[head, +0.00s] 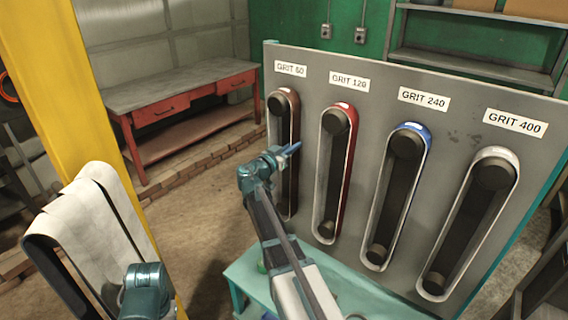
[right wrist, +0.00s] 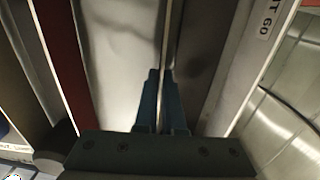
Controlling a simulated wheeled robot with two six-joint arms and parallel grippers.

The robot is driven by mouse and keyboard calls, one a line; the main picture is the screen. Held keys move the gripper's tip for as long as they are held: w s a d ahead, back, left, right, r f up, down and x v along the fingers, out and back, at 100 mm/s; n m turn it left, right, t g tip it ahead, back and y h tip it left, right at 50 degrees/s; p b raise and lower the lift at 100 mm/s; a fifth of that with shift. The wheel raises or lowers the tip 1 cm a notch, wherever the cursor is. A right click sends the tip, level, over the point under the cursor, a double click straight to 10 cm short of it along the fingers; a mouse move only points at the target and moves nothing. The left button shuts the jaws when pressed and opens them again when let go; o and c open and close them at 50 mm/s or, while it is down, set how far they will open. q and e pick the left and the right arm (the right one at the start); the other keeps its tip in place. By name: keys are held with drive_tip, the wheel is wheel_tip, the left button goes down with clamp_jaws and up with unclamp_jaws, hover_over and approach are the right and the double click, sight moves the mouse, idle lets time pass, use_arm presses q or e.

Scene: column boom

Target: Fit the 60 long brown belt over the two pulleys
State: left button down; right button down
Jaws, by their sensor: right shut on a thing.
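The brown belt (head: 294,103) is at the GRIT 60 station, leftmost on the grey board. In the head view its top passes around the upper pulley (head: 278,103). My right gripper and arm partly cover its lower part, so I cannot tell how it sits on the lower pulley. My right gripper (head: 293,149) is at the belt's right-hand run, about mid-height. In the right wrist view the gripper (right wrist: 162,74) is shut, with the thin edge of the belt (right wrist: 168,40) between its blue fingers. My left gripper is not in view; only part of my left arm shows at bottom left.
Red (head: 350,120), blue (head: 425,140) and pale (head: 510,165) belt loops stand to the right on the board (head: 460,90). A wide pale belt (head: 85,215) hangs at left near a yellow post (head: 110,80). A red-drawer bench (head: 180,95) stands behind.

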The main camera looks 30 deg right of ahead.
drive_tip(key=shift+r+p, duration=0.4)
idle(0.5)
drive_tip(key=v, duration=1)
idle(1.8)
drive_tip(key=shift+f, duration=0.1)
idle(0.6)
